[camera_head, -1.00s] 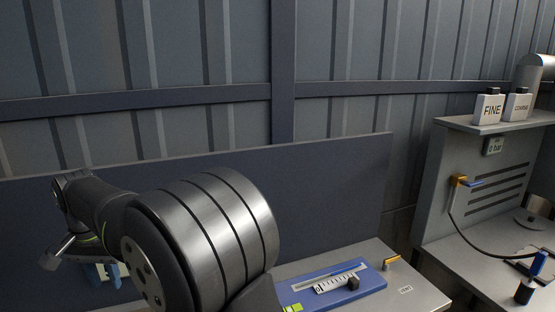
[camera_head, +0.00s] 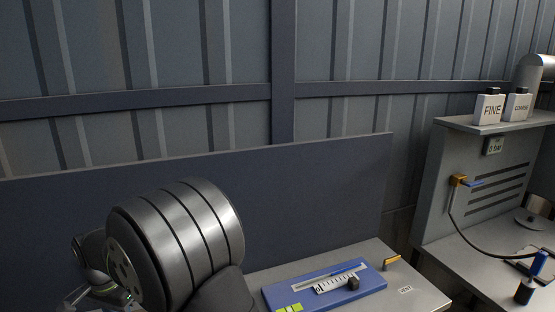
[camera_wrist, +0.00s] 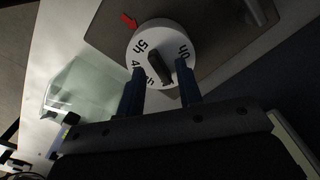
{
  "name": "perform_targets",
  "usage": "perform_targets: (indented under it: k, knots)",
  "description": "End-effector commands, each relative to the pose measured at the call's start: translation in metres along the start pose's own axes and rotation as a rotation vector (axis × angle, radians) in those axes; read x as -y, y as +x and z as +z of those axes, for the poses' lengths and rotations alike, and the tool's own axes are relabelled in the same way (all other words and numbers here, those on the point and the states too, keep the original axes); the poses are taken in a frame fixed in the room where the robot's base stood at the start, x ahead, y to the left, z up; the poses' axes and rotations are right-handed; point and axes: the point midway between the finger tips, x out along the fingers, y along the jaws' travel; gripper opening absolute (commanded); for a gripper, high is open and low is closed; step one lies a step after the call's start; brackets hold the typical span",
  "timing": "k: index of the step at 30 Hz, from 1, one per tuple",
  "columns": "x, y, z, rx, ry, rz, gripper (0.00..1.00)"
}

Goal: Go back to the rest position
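My gripper (camera_wrist: 160,72) shows in the wrist view with its two blue fingers apart and nothing held between them. A white round dial (camera_wrist: 158,48) with hour marks and a dark raised bar lies beyond the fingertips, and the bar appears between them in the picture. I cannot tell the distance between the fingers and the dial. In the head view my arm fills the lower left, and my gripper is hidden or out of the picture there.
A red arrow mark (camera_wrist: 129,20) sits beside the dial. A clear glass-like box (camera_wrist: 75,88) stands left of the fingers. In the head view a blue gauge tray (camera_head: 373,279) lies on the bench, and a side station holds the FINE bottle (camera_head: 490,108) and COARSE bottle (camera_head: 518,106).

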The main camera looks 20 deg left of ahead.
Motion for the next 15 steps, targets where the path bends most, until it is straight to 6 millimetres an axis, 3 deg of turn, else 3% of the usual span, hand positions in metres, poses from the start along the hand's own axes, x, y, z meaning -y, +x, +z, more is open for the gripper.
perform_targets:
  k: [1, 15]
  knots:
    - [0.002, -0.015, -0.001, -0.005, 0.001, -0.01, 0.33]
    - [0.001, -0.109, 0.0, -0.006, -0.002, -0.008, 0.33]
